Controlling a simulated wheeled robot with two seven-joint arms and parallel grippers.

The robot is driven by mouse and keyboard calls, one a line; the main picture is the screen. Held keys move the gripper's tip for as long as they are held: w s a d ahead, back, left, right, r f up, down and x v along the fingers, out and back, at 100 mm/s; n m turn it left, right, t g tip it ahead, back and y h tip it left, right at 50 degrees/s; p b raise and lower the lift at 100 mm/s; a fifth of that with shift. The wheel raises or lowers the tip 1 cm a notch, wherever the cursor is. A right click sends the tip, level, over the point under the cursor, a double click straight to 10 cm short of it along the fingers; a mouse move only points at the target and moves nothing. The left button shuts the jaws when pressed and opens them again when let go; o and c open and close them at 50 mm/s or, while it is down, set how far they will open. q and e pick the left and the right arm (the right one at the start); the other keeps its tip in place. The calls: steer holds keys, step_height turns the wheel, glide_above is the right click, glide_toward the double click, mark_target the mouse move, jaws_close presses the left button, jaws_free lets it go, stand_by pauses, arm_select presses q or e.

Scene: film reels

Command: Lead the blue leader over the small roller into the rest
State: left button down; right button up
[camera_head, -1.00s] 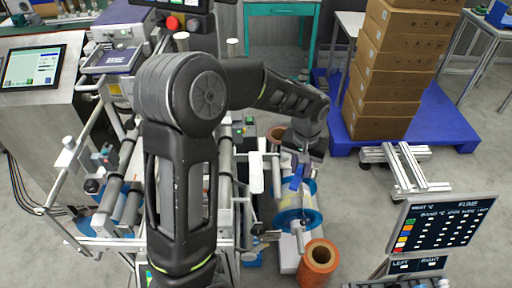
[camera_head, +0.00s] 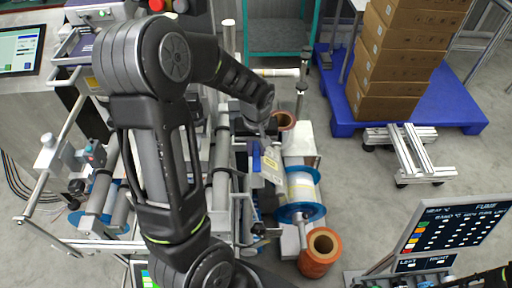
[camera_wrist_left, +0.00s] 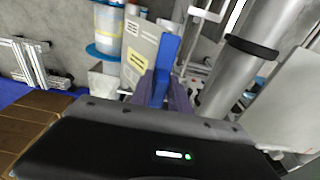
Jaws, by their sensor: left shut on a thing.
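My left gripper (camera_head: 262,132) is shut on the blue leader (camera_head: 255,158), beside and to the left of the film reel with blue flanges (camera_head: 304,184). In the left wrist view, the blue leader (camera_wrist_left: 167,62) stands upright between my left gripper's fingers (camera_wrist_left: 163,95). A grey panel with yellow labels (camera_wrist_left: 141,55) is just beside it, with the reel (camera_wrist_left: 108,28) behind. A long grey roller (camera_head: 221,172) lies left of the leader; it looms large in the wrist view (camera_wrist_left: 240,62). I cannot make out which parts are the small roller and the rest. My right gripper is out of view.
An orange-brown roll (camera_head: 318,254) stands in front of the reel. A sign board (camera_head: 450,233) is at the lower right. Stacked cartons (camera_head: 400,65) stand on a blue pallet (camera_head: 447,102) at the back right. Machine rails and rollers crowd the left side.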

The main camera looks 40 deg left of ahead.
arm_select(q)
steer(key=shift+f+b, duration=1.35)
steer(key=shift+f, duration=0.8)
steer(key=shift+d+f+b, duration=0.1)
steer(key=shift+f+b, duration=0.8)
steer(key=shift+f, duration=0.05)
steer(key=shift+s+f, duration=0.25)
steer(key=c, duration=1.2)
jaws_free()
steer(key=shift+s+d+f, duration=0.1)
steer(key=shift+d, duration=0.05)
steer(key=shift+c, duration=0.2)
steer(key=shift+o, duration=0.4)
steer(key=shift+r+b, duration=0.3)
step_height(320, 180, up, 8)
steer(key=shift+s+d+f, duration=0.1)
